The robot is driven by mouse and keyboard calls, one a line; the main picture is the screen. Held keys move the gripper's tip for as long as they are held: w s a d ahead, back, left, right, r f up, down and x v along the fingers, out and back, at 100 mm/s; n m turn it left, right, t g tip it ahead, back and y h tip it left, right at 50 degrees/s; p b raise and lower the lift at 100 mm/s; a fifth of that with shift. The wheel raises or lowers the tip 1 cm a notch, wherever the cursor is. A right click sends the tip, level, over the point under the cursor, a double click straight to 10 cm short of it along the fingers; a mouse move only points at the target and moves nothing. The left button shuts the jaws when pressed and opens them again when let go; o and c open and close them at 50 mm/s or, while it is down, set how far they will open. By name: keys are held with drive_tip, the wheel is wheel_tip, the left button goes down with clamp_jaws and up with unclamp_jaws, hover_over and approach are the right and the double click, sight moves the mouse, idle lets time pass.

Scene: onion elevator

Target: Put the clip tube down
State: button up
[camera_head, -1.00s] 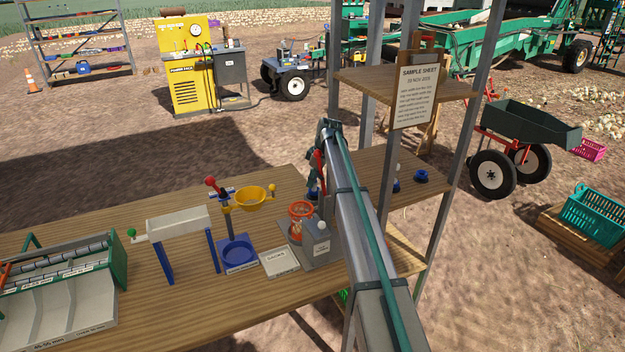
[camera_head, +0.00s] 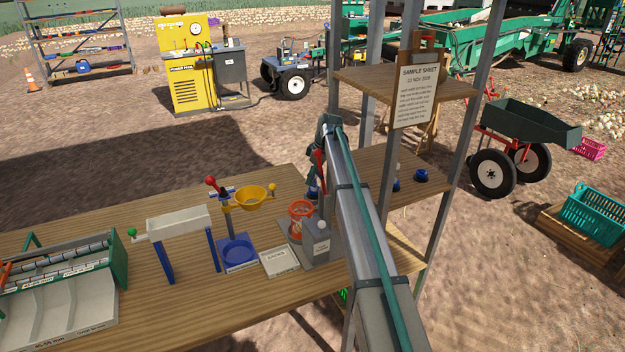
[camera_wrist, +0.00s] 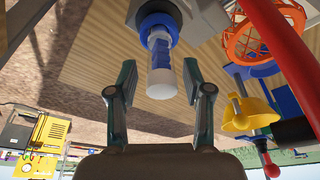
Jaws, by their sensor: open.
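A tube with blue and white bands (camera_wrist: 160,62), likely the clip tube, shows at the top middle of the wrist view. Its wider blue collar meets a pale grey body (camera_wrist: 190,14) at the picture's top edge. My gripper (camera_wrist: 159,72) is open, with one finger on each side of the tube and a visible gap to both. I cannot tell what bears the tube.
A metal-post shelf (camera_head: 405,80) rises beside my arm. The bench front is clear.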

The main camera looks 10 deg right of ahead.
drive_tip(key=b+v, duration=0.2)
drive_tip(key=v, duration=0.9)
drive_tip(key=shift+r, duration=0.15)
drive_tip(key=shift+a, duration=0.1)
idle(0.3)
